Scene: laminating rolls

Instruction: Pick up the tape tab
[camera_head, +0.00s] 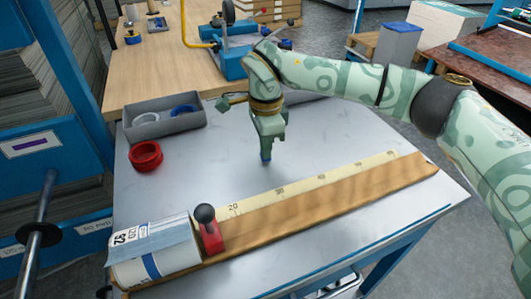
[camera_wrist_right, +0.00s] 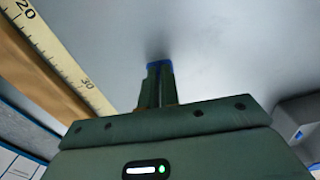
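My right gripper (camera_head: 266,138) points straight down above the middle of the grey metal table. Its two fingers are close together in the right wrist view (camera_wrist_right: 158,85). A small blue piece, which looks like the tape tab (camera_head: 265,157), shows at the fingertips. In the right wrist view the blue tape tab (camera_wrist_right: 158,65) spans the ends of both fingers; most of it is hidden by them. The tips are close to the tabletop; whether the tab touches it I cannot tell. My left gripper is not in view.
A wooden board with a yellow ruler (camera_head: 280,191) lies along the front. A white roll (camera_head: 154,255) and a red slider with a black knob (camera_head: 209,232) are at its left end. A red ring (camera_head: 146,156) and a grey tray (camera_head: 148,130) with rolls stand at left.

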